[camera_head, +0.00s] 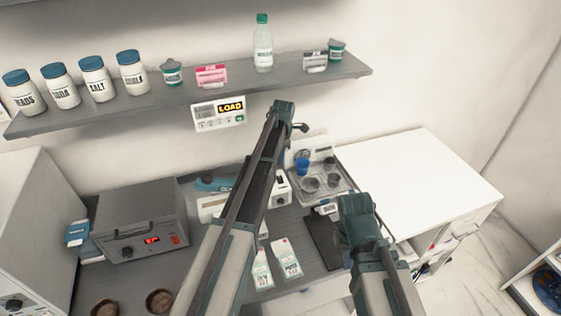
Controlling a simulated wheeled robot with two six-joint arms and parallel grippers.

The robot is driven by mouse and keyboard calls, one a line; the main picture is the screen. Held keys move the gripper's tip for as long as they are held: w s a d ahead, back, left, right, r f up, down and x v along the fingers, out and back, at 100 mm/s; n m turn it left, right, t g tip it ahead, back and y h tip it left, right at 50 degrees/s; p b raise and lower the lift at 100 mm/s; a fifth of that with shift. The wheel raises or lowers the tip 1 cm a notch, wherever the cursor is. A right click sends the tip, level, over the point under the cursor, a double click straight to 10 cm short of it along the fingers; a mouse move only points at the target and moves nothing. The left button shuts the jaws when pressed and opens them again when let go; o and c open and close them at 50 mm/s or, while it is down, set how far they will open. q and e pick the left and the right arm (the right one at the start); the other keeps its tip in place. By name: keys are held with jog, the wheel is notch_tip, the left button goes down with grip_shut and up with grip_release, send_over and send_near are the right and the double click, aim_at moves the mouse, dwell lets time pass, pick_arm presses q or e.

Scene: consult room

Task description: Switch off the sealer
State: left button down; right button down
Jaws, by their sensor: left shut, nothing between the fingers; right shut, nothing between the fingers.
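A low white device with a blue bar on top (212,186), which looks like the sealer, sits on the grey counter at the back, left of my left arm. My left arm hides part of it, and I cannot make out its switch. A white part with a dark knob (281,187) shows just right of that arm; I cannot tell if it belongs to the same device. My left gripper (297,127) is shut and empty, raised above the counter near the wall. My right gripper (358,207) is shut and empty, in front of the dark pad.
A grey box with a red display (140,222) stands left on the counter (205,268). A wall panel reading LOAD (219,113) hangs under the shelf (190,95) of jars. A tray with cups (340,190) and pouches (287,258) lie near my arms. A bare white top (415,180) is at right.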

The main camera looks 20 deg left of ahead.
aim_at(279, 177)
pick_arm(q)
jog(key=f+b, duration=0.2)
jog(key=f, duration=0.1)
jog(key=f+b, duration=0.2)
jog(key=b, duration=0.1)
jog(key=w+f+b, duration=0.1)
jog(key=f+b, duration=0.2)
jog(key=shift+a+f, duration=0.3)
jog(key=shift+f, duration=0.15)
